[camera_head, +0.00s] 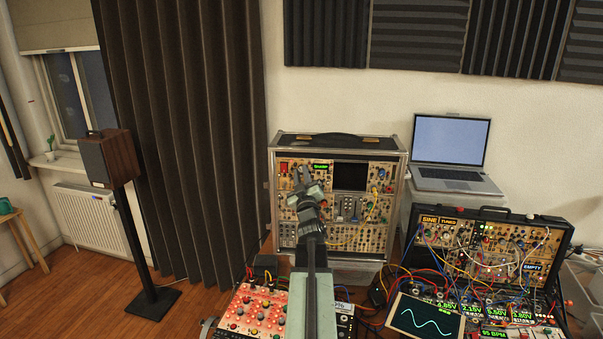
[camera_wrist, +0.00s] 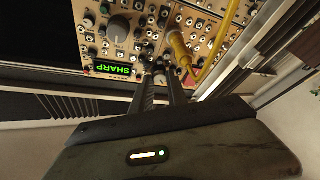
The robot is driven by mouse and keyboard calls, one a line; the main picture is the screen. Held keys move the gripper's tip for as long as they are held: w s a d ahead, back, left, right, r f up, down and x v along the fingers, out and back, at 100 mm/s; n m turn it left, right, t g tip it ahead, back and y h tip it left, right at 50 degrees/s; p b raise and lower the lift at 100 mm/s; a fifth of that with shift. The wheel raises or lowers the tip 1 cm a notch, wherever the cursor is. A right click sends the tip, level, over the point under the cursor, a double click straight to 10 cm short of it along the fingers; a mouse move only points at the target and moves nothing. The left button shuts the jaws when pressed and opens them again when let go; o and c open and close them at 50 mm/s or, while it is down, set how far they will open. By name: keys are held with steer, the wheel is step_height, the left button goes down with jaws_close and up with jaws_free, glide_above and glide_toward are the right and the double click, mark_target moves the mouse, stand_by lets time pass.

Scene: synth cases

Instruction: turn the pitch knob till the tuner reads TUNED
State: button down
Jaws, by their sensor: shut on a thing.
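The tuner display in the upright synth case shows green letters, upside down in the wrist view (camera_wrist: 114,70), that read SHARP. It is a small green patch in the head view (camera_head: 321,167). My gripper (camera_wrist: 160,77) has its two fingers on either side of a small knob (camera_wrist: 159,79) just beside the display and is shut on it. The fingers partly hide the knob, and its label does not show. In the head view my gripper (camera_head: 301,173) reaches the upper left of the case's panel.
A large grey knob (camera_wrist: 117,28) and a yellow cable (camera_wrist: 182,48) are close to the fingers. The right-hand synth case (camera_head: 548,236) carries a small screen (camera_head: 449,222) reading TUNED. A laptop (camera_head: 449,143) stands behind it. A red-panelled unit (camera_head: 258,312) lies in front.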

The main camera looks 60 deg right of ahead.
steer(key=shift+n, duration=0.4)
steer(key=c, duration=1.3)
jaws_free()
steer(key=shift+a, duration=0.1)
steer(key=b+v, duration=0.2)
steer(key=v, duration=0.5)
steer(key=shift+s+a+f, duration=0.1)
steer(key=shift+s+a, duration=0.15)
steer(key=shift+s, duration=0.05)
steer(key=shift+w, duration=0.1)
